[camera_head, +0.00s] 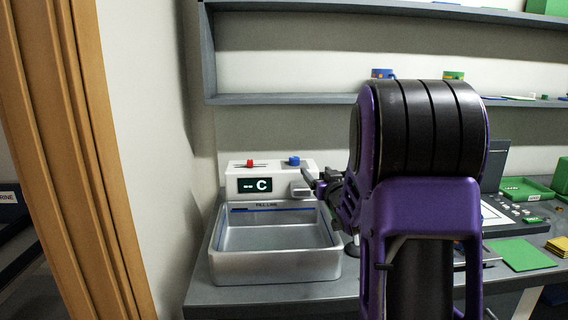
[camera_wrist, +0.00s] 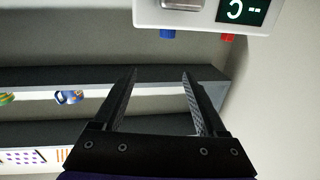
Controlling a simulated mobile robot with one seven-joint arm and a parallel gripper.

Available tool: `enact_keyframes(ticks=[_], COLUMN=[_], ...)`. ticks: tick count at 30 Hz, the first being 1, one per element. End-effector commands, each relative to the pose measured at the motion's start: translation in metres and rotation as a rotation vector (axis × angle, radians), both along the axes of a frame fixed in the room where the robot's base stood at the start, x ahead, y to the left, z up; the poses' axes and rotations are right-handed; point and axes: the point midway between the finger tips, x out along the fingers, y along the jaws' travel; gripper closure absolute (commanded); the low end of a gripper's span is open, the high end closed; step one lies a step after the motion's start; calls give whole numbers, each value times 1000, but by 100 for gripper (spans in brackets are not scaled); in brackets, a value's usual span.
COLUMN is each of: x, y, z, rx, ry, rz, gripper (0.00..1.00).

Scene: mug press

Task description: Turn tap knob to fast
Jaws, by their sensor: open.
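A white tap unit (camera_head: 272,181) with a dark display (camera_head: 255,185) reading "-- C" stands at the back of a grey basin (camera_head: 275,263). On its top are a red knob (camera_head: 250,163) and a blue knob (camera_head: 294,161). A grey block (camera_head: 302,190) sits at its front right. My gripper (camera_head: 312,181) is at the unit's right end, partly hidden by my arm. In the wrist view, upside down, the open, empty fingers (camera_wrist: 160,75) point toward the blue knob (camera_wrist: 167,34), apart from it; the red knob (camera_wrist: 227,38) is to its right.
Grey shelves (camera_head: 290,99) run along the wall above the unit, holding mugs (camera_head: 382,73). A wooden door frame (camera_head: 75,150) is at left. The counter right of my arm holds a green sheet (camera_head: 520,254) and a green tray (camera_head: 525,189). Wall space above the knobs is clear.

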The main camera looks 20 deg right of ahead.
Motion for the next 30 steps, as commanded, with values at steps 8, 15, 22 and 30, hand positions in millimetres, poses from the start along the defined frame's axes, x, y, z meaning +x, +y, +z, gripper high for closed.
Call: enact_keyframes(ticks=[8, 15, 22, 30], x=[-4, 37, 83, 130], y=[4, 0, -3, -8], z=[-25, -25, -25, -25], rx=[-33, -32, -31, -31], ry=[12, 12, 12, 11], rz=[40, 40, 40, 39], gripper=[26, 26, 26, 26])
